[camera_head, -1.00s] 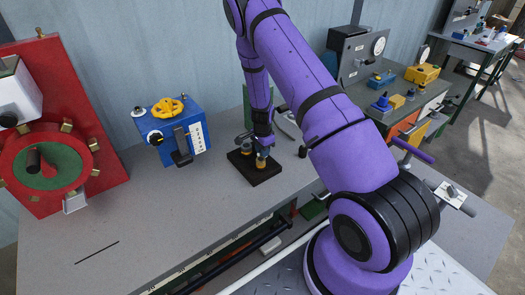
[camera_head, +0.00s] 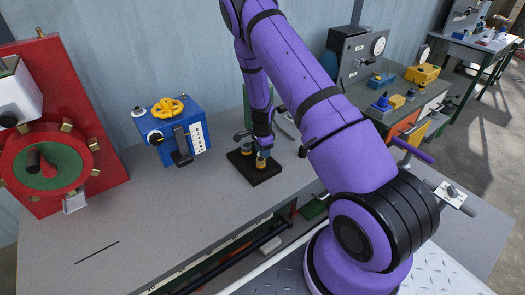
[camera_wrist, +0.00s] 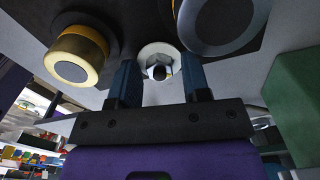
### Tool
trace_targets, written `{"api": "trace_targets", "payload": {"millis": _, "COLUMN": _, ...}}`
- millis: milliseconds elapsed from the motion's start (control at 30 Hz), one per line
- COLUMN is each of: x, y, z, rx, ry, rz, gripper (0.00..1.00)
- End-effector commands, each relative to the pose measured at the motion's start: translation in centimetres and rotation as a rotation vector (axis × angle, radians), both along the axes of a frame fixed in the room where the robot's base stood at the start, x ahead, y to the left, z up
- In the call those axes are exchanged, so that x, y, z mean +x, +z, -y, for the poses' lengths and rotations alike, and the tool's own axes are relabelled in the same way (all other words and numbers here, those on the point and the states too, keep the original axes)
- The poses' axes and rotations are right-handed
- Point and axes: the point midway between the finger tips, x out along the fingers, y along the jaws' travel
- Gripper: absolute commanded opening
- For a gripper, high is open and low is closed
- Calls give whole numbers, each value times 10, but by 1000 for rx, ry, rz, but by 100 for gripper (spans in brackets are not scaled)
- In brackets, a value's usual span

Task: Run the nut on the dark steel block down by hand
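The dark steel block (camera_head: 250,176) lies on the grey bench, with short brass-coloured cylinders (camera_head: 261,164) on it. My gripper (camera_head: 262,146) is low over the block and partly hidden by my wrist. In the wrist view its two dark fingers (camera_wrist: 159,80) stand apart, with a gap between them. A small pale nut-like piece with a dark centre (camera_wrist: 160,72) shows between the fingertips; I cannot tell whether they touch it. A brass-ringed cylinder (camera_wrist: 75,54) is to the left and a larger grey cylinder (camera_wrist: 222,22) to the upper right.
A blue box with a yellow handwheel (camera_head: 183,135) stands left of the block. A red panel with a round green dial (camera_head: 52,165) is at the far left. A green block (camera_wrist: 297,100) is close at the right in the wrist view. The front left bench is clear.

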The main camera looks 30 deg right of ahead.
Motion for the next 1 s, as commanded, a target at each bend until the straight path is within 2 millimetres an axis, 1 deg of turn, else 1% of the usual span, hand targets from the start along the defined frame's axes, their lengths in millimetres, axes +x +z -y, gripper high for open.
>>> {"api": "trace_targets", "payload": {"millis": 300, "x": 0, "y": 1, "z": 0, "rx": 0, "ry": 0, "rz": 0, "gripper": 51}}
{"api": "trace_targets", "payload": {"millis": 433, "x": 1, "y": 10, "z": 1, "rx": -1, "ry": 0, "rz": 2, "gripper": 51}}
{"api": "trace_targets", "payload": {"millis": 567, "x": 1, "y": 31, "z": 0, "rx": -1, "ry": 2, "rz": 3, "gripper": 51}}
{"api": "trace_targets", "payload": {"millis": 800, "x": 1, "y": 76, "z": 0, "rx": -1, "ry": 2, "rz": 3, "gripper": 51}}
{"api": "trace_targets", "payload": {"millis": 900, "x": 0, "y": 90, "z": 0, "rx": 0, "ry": 1, "rz": 2, "gripper": 51}}
{"api": "trace_targets", "payload": {"millis": 1000, "x": 0, "y": 100, "z": 0, "rx": -1, "ry": 2, "rz": 1, "gripper": 51}}
